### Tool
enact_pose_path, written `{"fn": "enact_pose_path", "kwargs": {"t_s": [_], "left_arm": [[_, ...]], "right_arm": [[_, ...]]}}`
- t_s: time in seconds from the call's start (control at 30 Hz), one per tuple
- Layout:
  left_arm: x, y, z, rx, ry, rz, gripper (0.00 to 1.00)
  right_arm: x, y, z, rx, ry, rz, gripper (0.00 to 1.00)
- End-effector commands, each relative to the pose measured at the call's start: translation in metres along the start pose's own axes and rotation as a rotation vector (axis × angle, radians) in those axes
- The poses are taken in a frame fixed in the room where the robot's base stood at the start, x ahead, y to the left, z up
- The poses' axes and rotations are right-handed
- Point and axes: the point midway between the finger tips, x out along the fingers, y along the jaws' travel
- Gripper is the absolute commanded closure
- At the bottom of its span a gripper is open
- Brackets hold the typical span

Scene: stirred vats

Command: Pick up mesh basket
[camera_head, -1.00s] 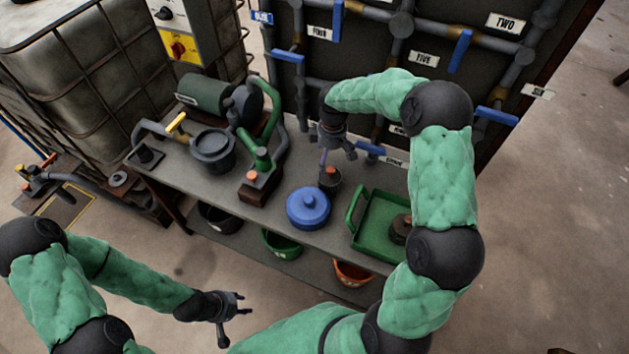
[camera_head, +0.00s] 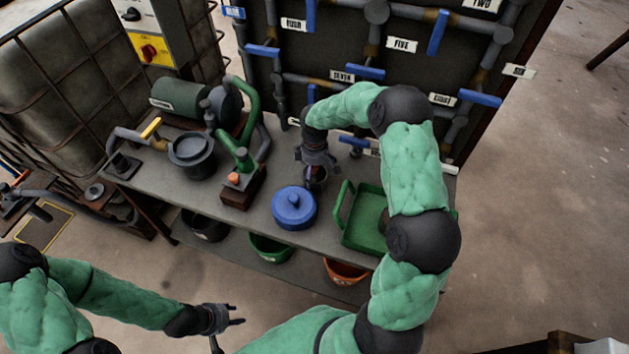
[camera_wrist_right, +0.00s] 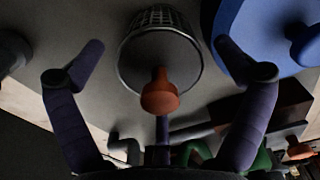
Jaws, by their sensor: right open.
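The mesh basket (camera_wrist_right: 160,50) is a small round wire basket with a metal rim. In the right wrist view it lies between the two spread fingers of my right gripper (camera_wrist_right: 165,62), which is open and apart from it. An orange-brown knob (camera_wrist_right: 160,93) shows in front of the rim. In the head view the basket (camera_head: 316,178) stands on the bench, partly hidden under my right gripper (camera_head: 318,166). My left gripper (camera_head: 232,322) is low at the front, away from the bench, with its fingers apart and empty.
A green tray (camera_head: 364,226) is to the right. A pump with a green handle (camera_head: 245,140) and a dark vat (camera_head: 192,152) are to the left. Blue-handled pipes (camera_head: 365,71) rise behind. Buckets sit on the shelf below.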

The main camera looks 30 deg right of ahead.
Motion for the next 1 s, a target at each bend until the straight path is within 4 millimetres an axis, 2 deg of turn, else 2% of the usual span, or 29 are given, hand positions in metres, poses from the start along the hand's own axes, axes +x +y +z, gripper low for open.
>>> {"fn": "enact_pose_path", "kwargs": {"t_s": [0.1,0.27,0.3,0.43,0.5,0.83,1.0], "left_arm": [[0.004,-0.001,0.000,0.000,0.000,0.000,0.60],[0.003,-0.001,0.000,0.000,0.000,0.000,0.60],[0.003,-0.001,0.000,0.000,0.000,0.000,0.60],[0.003,-0.001,0.000,0.000,0.000,0.000,0.60],[0.003,-0.001,0.000,0.000,0.000,0.000,0.60],[0.002,-0.001,0.000,0.000,0.000,0.000,0.60],[-0.006,0.002,0.000,0.000,0.000,0.000,0.60]], "right_arm": [[0.009,0.001,0.000,0.001,0.000,0.002,0.00],[0.008,0.001,0.000,0.001,0.001,0.002,0.00],[0.008,0.001,0.000,0.001,0.001,0.002,0.03],[0.008,0.001,0.000,0.001,0.001,0.002,0.40],[0.008,0.001,0.000,0.001,0.000,0.001,0.54],[0.005,0.000,0.000,0.001,0.001,0.001,0.54],[-0.016,0.001,-0.001,0.001,0.002,0.003,0.54]]}}
